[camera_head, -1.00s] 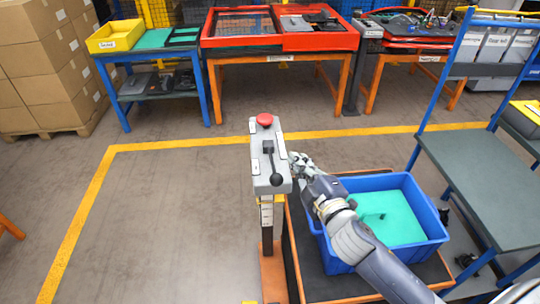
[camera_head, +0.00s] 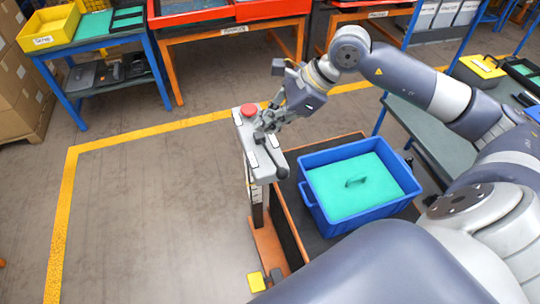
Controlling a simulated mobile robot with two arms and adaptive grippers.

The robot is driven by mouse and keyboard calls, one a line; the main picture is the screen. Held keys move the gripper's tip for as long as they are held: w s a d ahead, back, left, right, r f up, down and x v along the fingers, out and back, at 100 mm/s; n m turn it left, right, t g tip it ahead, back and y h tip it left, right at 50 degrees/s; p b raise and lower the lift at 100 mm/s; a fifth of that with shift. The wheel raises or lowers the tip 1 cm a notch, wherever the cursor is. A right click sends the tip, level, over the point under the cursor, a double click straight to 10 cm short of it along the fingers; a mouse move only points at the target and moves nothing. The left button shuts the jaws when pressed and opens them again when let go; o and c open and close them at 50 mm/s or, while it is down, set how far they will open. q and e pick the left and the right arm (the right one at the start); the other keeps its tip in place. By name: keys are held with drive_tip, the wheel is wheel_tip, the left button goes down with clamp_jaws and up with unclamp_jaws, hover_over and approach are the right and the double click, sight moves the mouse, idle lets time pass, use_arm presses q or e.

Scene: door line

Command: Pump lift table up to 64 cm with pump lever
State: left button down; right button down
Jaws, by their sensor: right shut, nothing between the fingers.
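The lift table (camera_head: 287,207) has a dark top with an orange edge and sits low beside a post. A grey control head (camera_head: 266,170) tops the post, with a red button (camera_head: 249,110) at its far end. My right gripper (camera_head: 266,125) is shut and empty, with its fingers at the head just beside the red button. The pump lever is hidden or cannot be made out behind the fingers. A scale strip (camera_head: 249,182) shows on the post, too small to read. My left gripper is out of view.
A blue crate (camera_head: 310,202) with a green insert (camera_head: 365,190) stands on the lift table. A yellow pedal-like block (camera_head: 257,282) lies at the post's foot. A grey bench (camera_head: 415,135) stands at right. Floor left of the post is clear, inside a yellow line (camera_head: 70,190).

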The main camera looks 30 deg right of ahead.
sight(278, 167)
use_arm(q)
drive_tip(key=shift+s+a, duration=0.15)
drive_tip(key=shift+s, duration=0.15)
use_arm(e)
drive_tip(key=shift+d+r+h, duration=0.1)
drive_tip(key=shift+d+h, duration=0.2)
drive_tip(key=shift+d, duration=0.55)
